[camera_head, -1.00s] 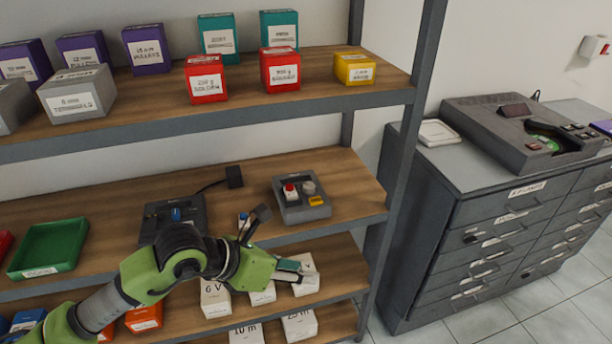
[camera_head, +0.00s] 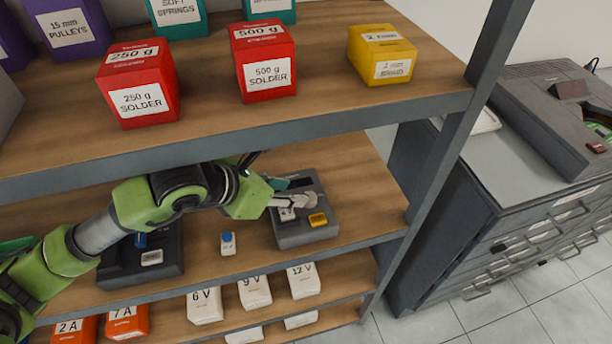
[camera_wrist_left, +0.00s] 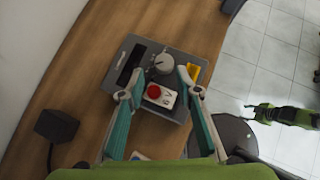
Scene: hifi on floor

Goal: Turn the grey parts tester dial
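The grey parts tester (camera_head: 305,238) stands on the middle shelf in the head view, with a yellow part at its front. In the left wrist view its housing (camera_wrist_left: 178,58) carries a round grey dial (camera_wrist_left: 163,64), a red button (camera_wrist_left: 154,92) on a white plate, and a dark slot. My left gripper (camera_wrist_left: 161,77) is open, its fingertips at either side of the dial; I cannot tell whether they touch it. In the head view my left gripper (camera_head: 297,192) covers the dial and much of the red button.
The upper shelf (camera_head: 330,110) overhangs with red solder boxes (camera_head: 268,75) and a yellow box (camera_head: 385,65). A dark device (camera_head: 150,265) and a small blue-topped white part (camera_head: 228,244) stand left of the tester. A shelf post (camera_head: 440,165) rises at right.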

